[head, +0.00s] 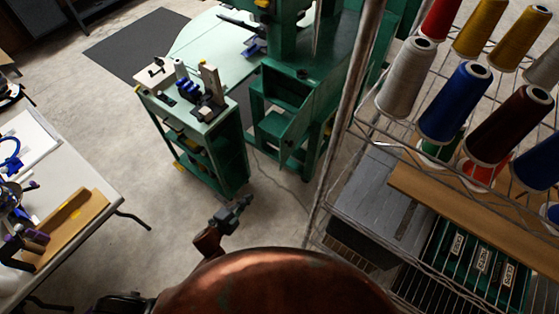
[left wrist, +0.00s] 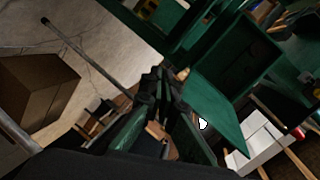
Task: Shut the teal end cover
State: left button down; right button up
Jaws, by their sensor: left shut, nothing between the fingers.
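A teal panel, which looks like the end cover (left wrist: 215,108), stands swung out from a dark green box-like housing (left wrist: 235,55) in the left wrist view. In the head view the green machine (head: 315,75) has open compartments low on its near end, and a small panel that may be the cover (head: 283,141) hangs there at an angle. My left gripper (head: 246,201) is shut and empty, in front of the machine and apart from it. In the left wrist view its dark fingers (left wrist: 158,80) are left of the panel; contact cannot be told. My right gripper is not in view.
A teal cart (head: 215,140) with tools on top stands left of the machine. A wire rack (head: 390,150) with thread cones (head: 455,100) fills the right. A white table (head: 95,185) is at the left. Bare concrete floor (head: 150,190) lies between.

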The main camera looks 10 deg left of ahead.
pick_arm(q)
jog(key=d+r+m+h, duration=0.3)
jog(key=d+r+m, duration=0.15)
jog(key=r, duration=0.35)
jog(key=d+r+m+h, duration=0.25)
jog(key=d+r, duration=0.25)
jog(key=r, duration=0.4)
send_over(282, 163)
jog(key=s, duration=0.4)
jog(key=shift+w+a, duration=0.25)
jog(key=shift+a, duration=0.05)
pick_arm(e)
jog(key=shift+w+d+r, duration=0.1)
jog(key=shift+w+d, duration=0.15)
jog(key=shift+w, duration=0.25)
pick_arm(q)
jog(key=shift+a, duration=0.1)
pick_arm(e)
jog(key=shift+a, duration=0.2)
